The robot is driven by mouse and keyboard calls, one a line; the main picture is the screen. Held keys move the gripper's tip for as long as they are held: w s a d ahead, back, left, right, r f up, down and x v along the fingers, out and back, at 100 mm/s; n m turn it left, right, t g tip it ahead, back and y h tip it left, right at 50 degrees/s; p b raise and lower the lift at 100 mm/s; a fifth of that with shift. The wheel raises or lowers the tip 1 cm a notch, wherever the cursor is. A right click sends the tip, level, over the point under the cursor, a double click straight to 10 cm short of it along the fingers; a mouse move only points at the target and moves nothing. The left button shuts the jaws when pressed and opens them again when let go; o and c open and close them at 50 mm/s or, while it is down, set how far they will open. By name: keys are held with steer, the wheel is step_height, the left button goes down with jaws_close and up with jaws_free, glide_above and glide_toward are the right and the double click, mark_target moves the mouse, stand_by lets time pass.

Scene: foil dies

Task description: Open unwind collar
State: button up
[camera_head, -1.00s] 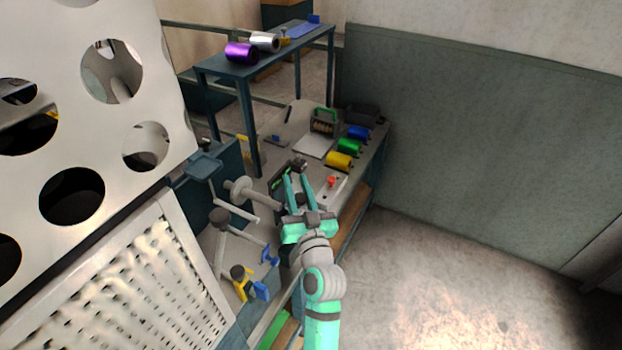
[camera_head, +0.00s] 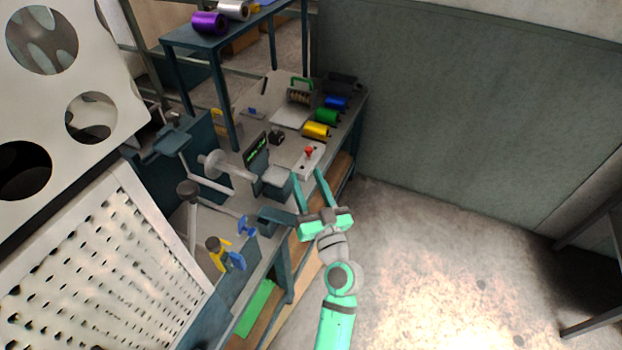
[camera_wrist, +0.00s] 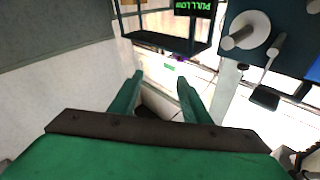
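The unwind side of the machine shows in the head view as a grey disc on a shaft (camera_head: 211,163) and a second grey shaft ending in a blue winged knob (camera_head: 245,226). I cannot tell for sure which part is the collar; the blue knob may be it. In the wrist view a pale disc and shaft (camera_wrist: 247,32) stand out from a dark blue panel at upper right. My gripper (camera_head: 309,174) is open and empty, beside the bench's front edge, to the right of these shafts. Its two green fingers (camera_wrist: 158,82) show apart in the wrist view.
A small display (camera_head: 257,148) with green text and a control box with a red button (camera_head: 309,154) are near my gripper. Yellow (camera_head: 316,130), green and blue rolls lie farther back. A perforated white panel (camera_head: 110,260) is at left.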

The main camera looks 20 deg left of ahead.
steer(key=v, duration=1)
steer(key=shift+s+d, duration=0.25)
steer(key=shift+f, duration=0.15)
